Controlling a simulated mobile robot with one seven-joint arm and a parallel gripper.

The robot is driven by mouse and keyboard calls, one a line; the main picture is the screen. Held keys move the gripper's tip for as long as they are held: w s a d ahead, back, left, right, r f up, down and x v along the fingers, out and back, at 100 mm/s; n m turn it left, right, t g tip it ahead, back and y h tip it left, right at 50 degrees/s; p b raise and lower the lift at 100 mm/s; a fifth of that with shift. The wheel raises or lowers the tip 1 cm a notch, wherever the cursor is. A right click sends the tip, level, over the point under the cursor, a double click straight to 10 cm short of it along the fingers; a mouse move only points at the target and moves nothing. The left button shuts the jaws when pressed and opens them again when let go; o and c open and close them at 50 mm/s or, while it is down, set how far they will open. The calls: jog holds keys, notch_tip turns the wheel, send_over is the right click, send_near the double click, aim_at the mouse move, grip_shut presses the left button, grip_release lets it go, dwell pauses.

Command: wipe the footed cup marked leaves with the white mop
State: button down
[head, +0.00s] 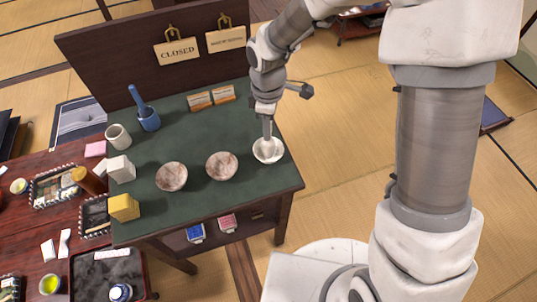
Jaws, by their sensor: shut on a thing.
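My gripper (267,106) points down over the right end of the green-topped table. It is shut on a thin pale grey handle (267,128), which looks like the white mop. The handle's lower end meets a round white dish-like shape (268,151) on the table. I cannot tell whether this shape is the mop's head or a separate bowl. A pale cup (118,137) stands at the table's left side, well away from my gripper. No leaf mark can be made out on it, so I cannot tell which piece is the footed cup marked leaves.
Two marbled bowls (171,177) (221,167), a white block (121,169), a yellow block (124,207) and a blue pot with a slanted handle (148,118) share the green table (200,202). Small cards stand behind. A sign board (115,55) closes the back.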

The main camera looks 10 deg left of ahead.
jog(key=shift+m, duration=0.4)
jog(key=shift+r, duration=0.1)
jog(key=shift+d+r+n+p, duration=0.15)
jog(key=shift+n+p, duration=0.6)
jog(key=shift+n, duration=0.45)
jog(key=n+p, duration=0.1)
jog(key=n, duration=0.1)
jog(key=n+p, duration=0.1)
jog(key=n, duration=0.1)
jog(key=n+p, duration=0.1)
jog(key=n, duration=0.1)
jog(key=shift+w, duration=0.25)
jog(key=n+p, duration=0.3)
jog(key=n, duration=0.1)
jog(key=shift+w+d, duration=0.1)
jog(key=shift+f+n, duration=0.3)
jog(key=shift+n, duration=0.4)
